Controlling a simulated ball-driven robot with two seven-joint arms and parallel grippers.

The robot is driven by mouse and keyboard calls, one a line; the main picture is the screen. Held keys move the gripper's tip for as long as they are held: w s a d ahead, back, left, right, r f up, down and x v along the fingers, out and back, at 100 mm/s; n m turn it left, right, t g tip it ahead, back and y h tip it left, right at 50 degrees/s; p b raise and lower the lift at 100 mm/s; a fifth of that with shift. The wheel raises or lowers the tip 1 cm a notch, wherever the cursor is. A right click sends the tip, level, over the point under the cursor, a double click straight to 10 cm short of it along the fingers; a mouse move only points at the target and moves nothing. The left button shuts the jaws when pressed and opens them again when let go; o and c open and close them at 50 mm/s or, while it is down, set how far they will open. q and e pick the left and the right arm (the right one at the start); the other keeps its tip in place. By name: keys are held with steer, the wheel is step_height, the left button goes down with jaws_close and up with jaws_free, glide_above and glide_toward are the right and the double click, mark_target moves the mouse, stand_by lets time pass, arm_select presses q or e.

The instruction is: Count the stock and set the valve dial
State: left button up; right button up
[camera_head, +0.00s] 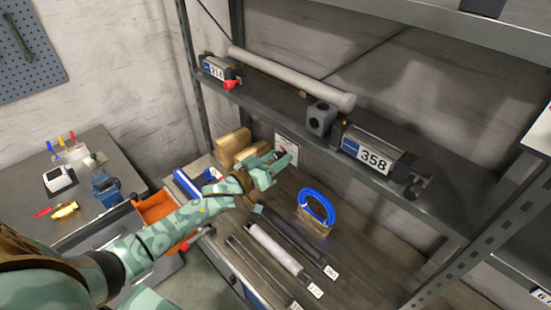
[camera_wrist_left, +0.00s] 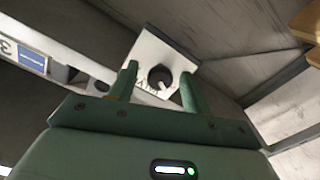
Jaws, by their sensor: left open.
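The valve dial is a black knob (camera_wrist_left: 161,77) with a pale pointer on a white plate (camera_wrist_left: 150,50) with marks. In the head view the plate (camera_head: 286,145) is at the back of the lower bench, partly covered by my gripper. My left gripper (camera_head: 281,168) is open and empty in front of it. In the left wrist view the fingers (camera_wrist_left: 159,76) stand on either side of the knob; contact cannot be told. Stock on the bench includes a pale tube (camera_head: 276,249), a dark tube (camera_head: 292,233) and thin rods (camera_head: 258,272), with small tags. My right gripper is not in view.
A blue coil (camera_head: 316,205), wooden blocks (camera_head: 232,145) and an orange bin (camera_head: 155,207) are nearby.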

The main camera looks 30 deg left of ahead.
arm_select(q)
steer(key=c, duration=1)
steer(key=m, duration=0.5)
steer(key=shift+a+m, duration=0.1)
steer(key=shift+m, duration=0.3)
steer(key=m, duration=0.5)
steer(key=shift+m, duration=0.4)
